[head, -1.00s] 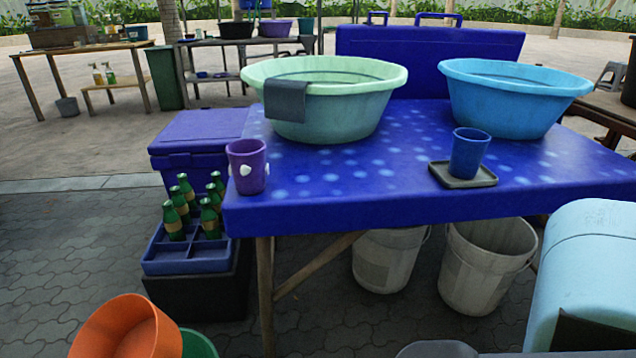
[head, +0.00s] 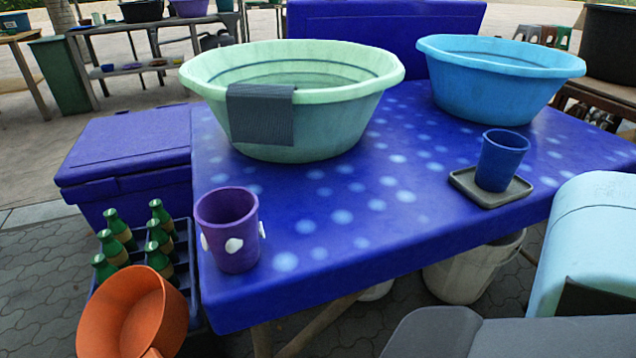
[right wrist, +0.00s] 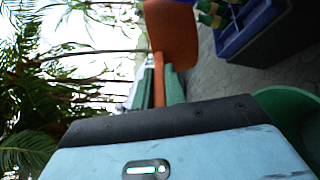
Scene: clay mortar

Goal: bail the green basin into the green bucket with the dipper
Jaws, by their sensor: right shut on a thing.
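The pale green basin (head: 350,118) stands on the blue table, with a grey cloth over its near rim. I cannot tell how much is in it. The orange dipper (head: 130,312) is at the lower left of the head view, mouth facing up and tilted, in front of the table's left end. Its cup (right wrist: 172,30) and handle show in the right wrist view. My right gripper (right wrist: 158,88) is shut on that handle, below the cup. The green bucket (right wrist: 292,112) is partly visible at the right of that view. My left gripper is not in view.
On the table (head: 330,265) are a purple cup (head: 228,230) near the front left corner, a blue cup (head: 501,158) on a grey tray (head: 460,182), and a blue basin (head: 500,85). A purple cooler (head: 125,160) and a bottle crate (head: 185,255) stand left of the table.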

